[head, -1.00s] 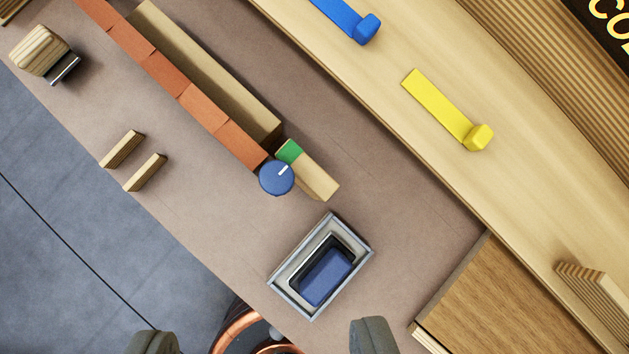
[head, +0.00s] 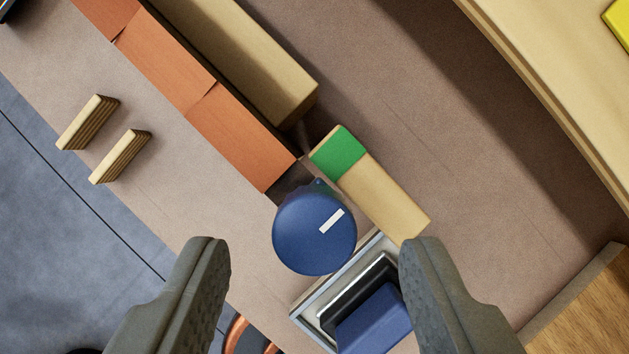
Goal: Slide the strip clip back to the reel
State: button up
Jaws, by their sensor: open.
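A blue round knob (head: 310,232) with a white mark is at the near end of the row of orange strip pieces (head: 235,135). It is probably the strip clip, but I cannot tell for sure. My gripper (head: 316,246) is open, with one finger left of the knob and one right of it. The knob shows between the fingertips, and neither finger visibly touches it. The height gap is unclear. No part is clearly recognisable as the reel. A copper-coloured ring (head: 240,334) shows partly at the bottom edge.
A tan block with a green end (head: 338,152) lies right of the knob. A grey-rimmed tray (head: 310,293) holding a blue block (head: 374,322) is just below, partly behind my right finger. A long tan bar (head: 240,65) runs beside the strip. Two small wooden uprights (head: 88,122) stand left.

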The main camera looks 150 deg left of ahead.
jog(key=shift+x, duration=1.2)
jog(key=shift+c, duration=0.4)
grip_shut()
jog(key=w+a, duration=0.4)
jog(key=w, duration=0.7)
jog(key=w+a, duration=0.4)
jog(key=w, duration=0.8)
jog(key=w+a, duration=0.4)
jog(key=w, duration=0.8)
jog(key=shift+a+r, duration=0.1)
jog(key=shift+o, duration=0.4)
grip_release()
jog(key=shift+w+a, duration=0.1)
